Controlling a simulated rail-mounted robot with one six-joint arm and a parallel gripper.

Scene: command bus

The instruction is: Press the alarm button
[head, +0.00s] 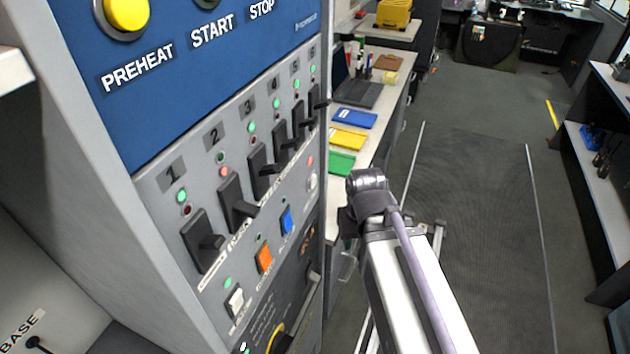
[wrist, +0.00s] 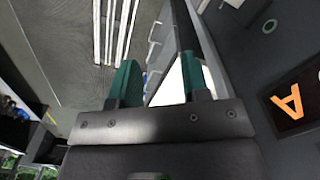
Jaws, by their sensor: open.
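No button that I can read as the alarm button shows in the head view. In the wrist view, a dark plate with an orange letter "A" (wrist: 291,101) is at the right edge, cut off, so I cannot read the whole word. My gripper (wrist: 160,82) shows in the wrist view with its two green-tipped fingers apart and nothing between them. The grey panel face is to the right of the fingers, and I see no contact with it. In the head view my arm stands right of the panel; its fingers are hidden.
The control panel (head: 150,203) has a yellow PREHEAT button (head: 127,12), several black levers, and white (head: 235,301), orange (head: 264,258) and blue (head: 287,220) switches. A desk with a blue binder (head: 354,118) stands behind. The floor mat (head: 475,220) to the right is clear.

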